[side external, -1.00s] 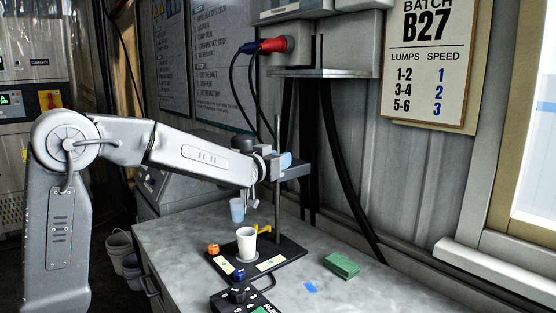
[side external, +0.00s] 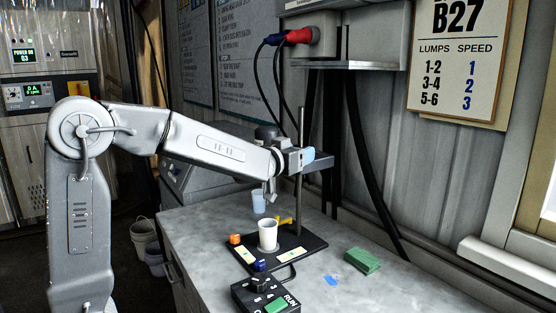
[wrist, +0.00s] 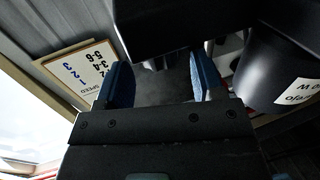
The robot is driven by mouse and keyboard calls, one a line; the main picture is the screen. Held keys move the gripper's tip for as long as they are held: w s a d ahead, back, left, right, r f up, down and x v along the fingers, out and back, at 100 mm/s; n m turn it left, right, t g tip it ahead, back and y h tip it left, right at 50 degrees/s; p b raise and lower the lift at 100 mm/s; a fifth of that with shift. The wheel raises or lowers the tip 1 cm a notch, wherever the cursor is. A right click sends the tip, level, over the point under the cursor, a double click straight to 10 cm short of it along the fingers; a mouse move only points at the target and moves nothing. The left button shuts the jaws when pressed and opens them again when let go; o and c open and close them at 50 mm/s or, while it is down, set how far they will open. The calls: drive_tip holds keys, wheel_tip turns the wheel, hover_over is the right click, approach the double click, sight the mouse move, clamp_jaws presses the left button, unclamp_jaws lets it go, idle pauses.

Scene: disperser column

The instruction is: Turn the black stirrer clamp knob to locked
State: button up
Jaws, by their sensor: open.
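The stirrer column (side external: 300,190) rises from the black base plate (side external: 312,243). My gripper (wrist: 162,82) is at the column's upper part, its blue-padded fingers apart with nothing seen held between them. In the side view, a light blue pad (side external: 308,156) shows beside the column at the clamp height. In the wrist view, a large black block (wrist: 165,22) lies just beyond the fingers; I cannot tell whether it is the clamp or its knob. A dark cylindrical body (wrist: 275,75) with a white label stands to the right. The knob and its setting cannot be made out.
A control box (side external: 268,292), orange block (side external: 235,239) and green pad (side external: 362,260) are nearby. Cables (side external: 365,180) hang behind. The bench's right side is mostly clear.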

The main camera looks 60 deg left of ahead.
drive_tip(key=v, duration=1.1)
drive_tip(key=shift+s, duration=0.4)
